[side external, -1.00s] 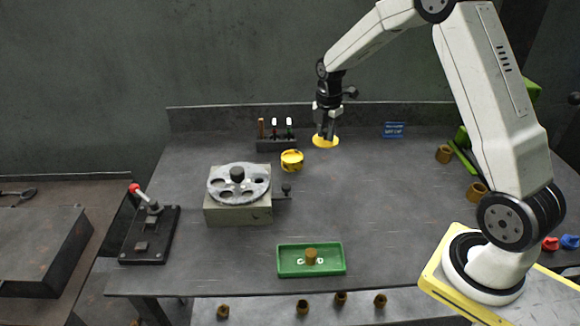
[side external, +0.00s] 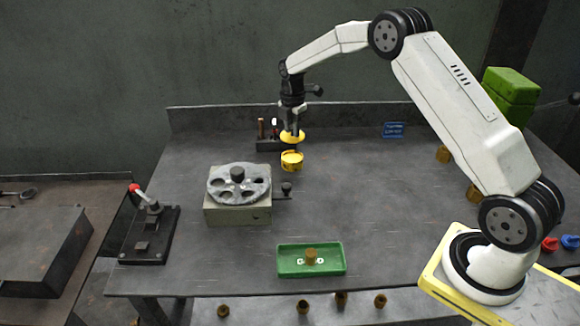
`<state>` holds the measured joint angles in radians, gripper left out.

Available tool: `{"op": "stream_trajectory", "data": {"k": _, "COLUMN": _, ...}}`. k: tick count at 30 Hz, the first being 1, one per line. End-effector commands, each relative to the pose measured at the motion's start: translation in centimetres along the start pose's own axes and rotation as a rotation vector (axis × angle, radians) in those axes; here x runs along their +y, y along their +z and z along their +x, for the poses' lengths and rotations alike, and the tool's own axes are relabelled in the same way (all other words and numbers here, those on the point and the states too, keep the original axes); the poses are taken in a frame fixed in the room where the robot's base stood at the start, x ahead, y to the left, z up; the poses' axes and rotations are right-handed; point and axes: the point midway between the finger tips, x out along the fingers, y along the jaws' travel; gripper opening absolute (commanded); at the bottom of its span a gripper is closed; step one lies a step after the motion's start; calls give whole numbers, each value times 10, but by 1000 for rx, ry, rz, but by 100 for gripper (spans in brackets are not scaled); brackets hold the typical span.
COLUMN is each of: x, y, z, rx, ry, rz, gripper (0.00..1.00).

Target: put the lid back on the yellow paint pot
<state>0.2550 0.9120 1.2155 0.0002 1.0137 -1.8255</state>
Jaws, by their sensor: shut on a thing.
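The yellow paint pot (side external: 292,162) stands upright on the bench, left of centre towards the back. My gripper (side external: 292,130) points down and is shut on the yellow lid (side external: 291,137), a flat round disc. The lid is held above the pot, roughly over it in this view, with a small gap showing between them. From this one side view I cannot tell how exactly the lid lines up with the pot's rim.
A dark tool rack (side external: 268,143) stands just behind and left of the pot. A rotary plate on a block (side external: 238,192) is to the front left. A green tray (side external: 311,260) lies near the front edge.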

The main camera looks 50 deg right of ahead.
Motion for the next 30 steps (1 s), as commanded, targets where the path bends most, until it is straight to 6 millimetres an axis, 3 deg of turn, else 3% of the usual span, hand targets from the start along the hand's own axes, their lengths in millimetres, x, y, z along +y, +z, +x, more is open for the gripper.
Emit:
{"op": "stream_trajectory", "data": {"k": 11, "x": 0, "y": 0, "z": 10, "rx": 0, "ry": 0, "rz": 0, "gripper": 0}}
{"op": "stream_trajectory", "data": {"k": 30, "x": 0, "y": 0, "z": 53, "rx": 0, "ry": 0, "rz": 0, "gripper": 0}}
